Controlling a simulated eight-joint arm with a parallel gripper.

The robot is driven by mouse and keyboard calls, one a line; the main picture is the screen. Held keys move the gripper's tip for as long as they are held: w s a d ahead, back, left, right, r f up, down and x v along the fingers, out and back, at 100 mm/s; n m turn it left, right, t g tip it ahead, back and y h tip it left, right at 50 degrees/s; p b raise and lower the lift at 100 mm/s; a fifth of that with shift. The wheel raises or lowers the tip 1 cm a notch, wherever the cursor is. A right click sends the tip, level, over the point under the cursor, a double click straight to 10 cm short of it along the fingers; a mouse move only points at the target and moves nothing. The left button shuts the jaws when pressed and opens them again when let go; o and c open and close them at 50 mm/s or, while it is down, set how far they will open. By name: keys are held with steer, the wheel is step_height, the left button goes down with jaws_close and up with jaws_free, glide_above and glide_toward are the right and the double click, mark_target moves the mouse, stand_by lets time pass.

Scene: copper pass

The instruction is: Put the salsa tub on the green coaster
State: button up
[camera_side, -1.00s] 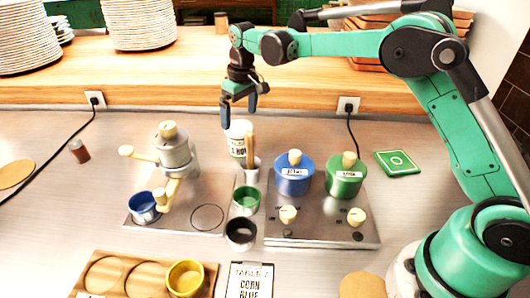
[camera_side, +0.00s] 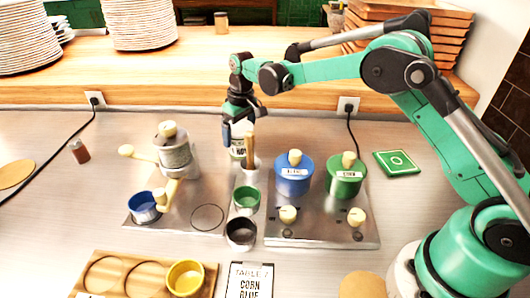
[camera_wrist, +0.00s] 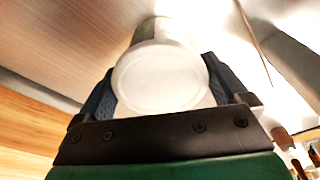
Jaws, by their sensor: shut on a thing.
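The white lidded tub (camera_side: 238,152), which I take for the salsa tub, stands behind the pot with wooden utensils in the side view. Its label is partly hidden and I cannot read it fully. My gripper (camera_side: 239,132) has come down over it from above and is shut on it. In the wrist view the tub's round white lid (camera_wrist: 160,78) sits between the two dark fingers of my gripper (camera_wrist: 160,88). I cannot tell whether the tub still touches the counter. The green coaster (camera_side: 397,163), a square with a pale ring, lies flat and empty at the right.
The blue pot (camera_side: 294,178) and green pot (camera_side: 345,180) stand on a steel hob between tub and coaster. A utensil pot (camera_side: 249,177) is close in front of the tub. A black cable runs from the outlet (camera_side: 347,106) behind the pots. A grinder (camera_side: 174,153) stands left.

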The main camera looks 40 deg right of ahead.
step_height(320, 180, up, 9)
steer(key=shift+d+r, duration=0.1)
steer(key=shift+r, duration=0.1)
steer(key=s+d+r+m, duration=0.4)
steer(key=d+r, duration=0.1)
steer(key=d, duration=0.5)
step_height(320, 180, up, 6)
steer(key=m+g+h, duration=0.1)
steer(key=m+h, duration=0.1)
steer(key=m, duration=1.1)
glide_above(396, 161)
step_height(396, 161, down, 19)
steer(key=shift+d+f, duration=0.1)
steer(key=o, duration=1.3)
steer(key=shift+f, duration=0.15)
